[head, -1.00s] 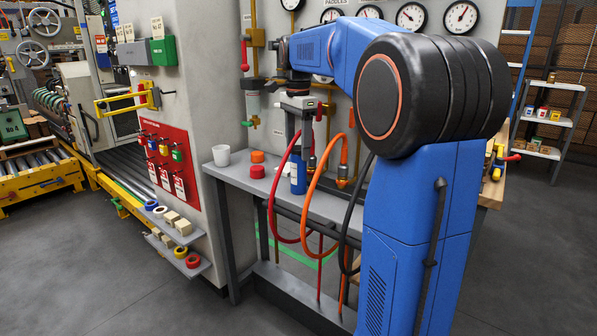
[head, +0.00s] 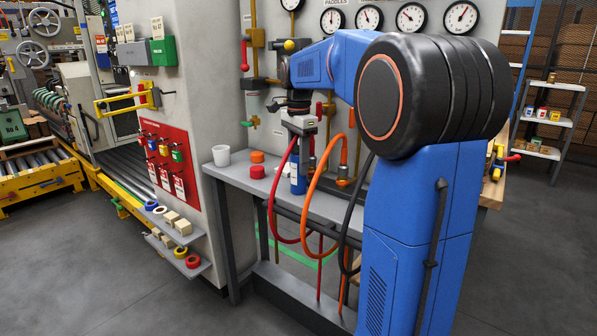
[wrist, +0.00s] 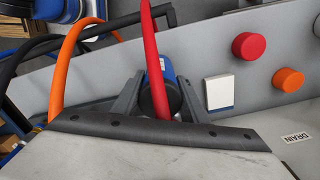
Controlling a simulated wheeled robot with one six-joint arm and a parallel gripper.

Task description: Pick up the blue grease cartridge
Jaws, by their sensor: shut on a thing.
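The blue grease cartridge (head: 298,182) stands upright on the grey bench, near its front edge and behind the red hose. My gripper (head: 300,150) points down over it and is shut on its upper part. In the wrist view, the cartridge (wrist: 154,66) shows blue with a dark round top between the two fingers of my gripper (wrist: 160,98). The red hose crosses in front of it and hides part of it. I cannot tell whether its base still touches the bench.
A red hose (head: 272,205) and an orange hose (head: 312,200) hang close around the gripper. A red cap (head: 257,172), an orange cap (head: 257,156) and a white cup (head: 221,156) stand to the left on the bench (head: 235,176). A white block (wrist: 219,92) lies beside the right finger.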

